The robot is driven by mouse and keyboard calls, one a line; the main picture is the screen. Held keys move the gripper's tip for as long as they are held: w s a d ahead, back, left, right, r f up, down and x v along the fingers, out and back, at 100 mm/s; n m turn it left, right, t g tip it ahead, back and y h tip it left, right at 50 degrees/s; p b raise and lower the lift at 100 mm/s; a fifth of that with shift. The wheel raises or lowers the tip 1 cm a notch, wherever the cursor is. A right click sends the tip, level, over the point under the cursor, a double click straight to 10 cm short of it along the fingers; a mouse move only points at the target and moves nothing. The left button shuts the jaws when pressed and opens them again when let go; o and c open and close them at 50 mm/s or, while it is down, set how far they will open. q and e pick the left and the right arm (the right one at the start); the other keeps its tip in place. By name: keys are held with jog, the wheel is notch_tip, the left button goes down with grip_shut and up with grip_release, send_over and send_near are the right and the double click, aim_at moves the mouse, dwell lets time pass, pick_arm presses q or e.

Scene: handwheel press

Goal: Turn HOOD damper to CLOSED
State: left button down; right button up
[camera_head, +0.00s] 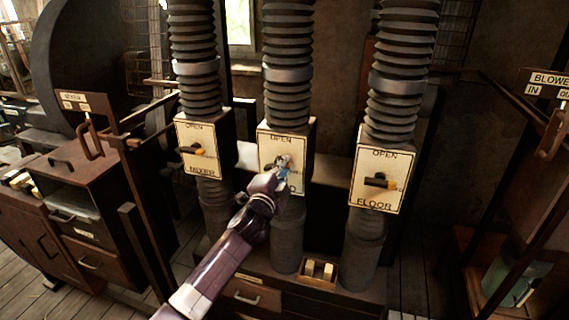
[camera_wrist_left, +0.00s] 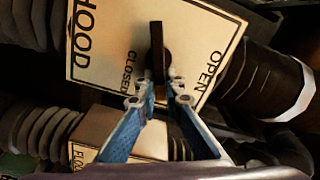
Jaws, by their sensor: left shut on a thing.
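The HOOD damper is the middle box of a row of three, with a cream plate (camera_head: 265,147) marked OPEN at its top. The same plate (camera_wrist_left: 105,40) fills the upper part of the left wrist view, with HOOD, CLOSED and OPEN lettering. Its dark lever (camera_wrist_left: 156,48) lies between the CLOSED and OPEN words. My left gripper (camera_head: 284,163) is at the plate and hides part of it in the head view. In the wrist view its blue fingers (camera_wrist_left: 159,88) are shut on the lever's lower end. My right gripper is out of view.
The MIXER damper (camera_head: 188,164) stands to the left and the FLOOR damper (camera_head: 367,190) to the right, each with an orange-tipped handle. Ribbed ducts (camera_head: 287,50) rise above. A small open box (camera_head: 319,272) sits below. A BLOWER lever stand (camera_head: 548,92) is far right.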

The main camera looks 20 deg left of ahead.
pick_arm(q)
jog(key=shift+f+m, duration=0.4)
jog(key=shift+m, duration=0.7)
jog(key=shift+f+m, duration=0.35)
jog(key=shift+m, duration=0.75)
jog(key=c, duration=2)
grip_release()
jog(key=shift+a+r, duration=0.1)
jog(key=shift+c, duration=0.2)
jog(key=s, duration=1.2)
jog(key=shift+a, duration=0.25)
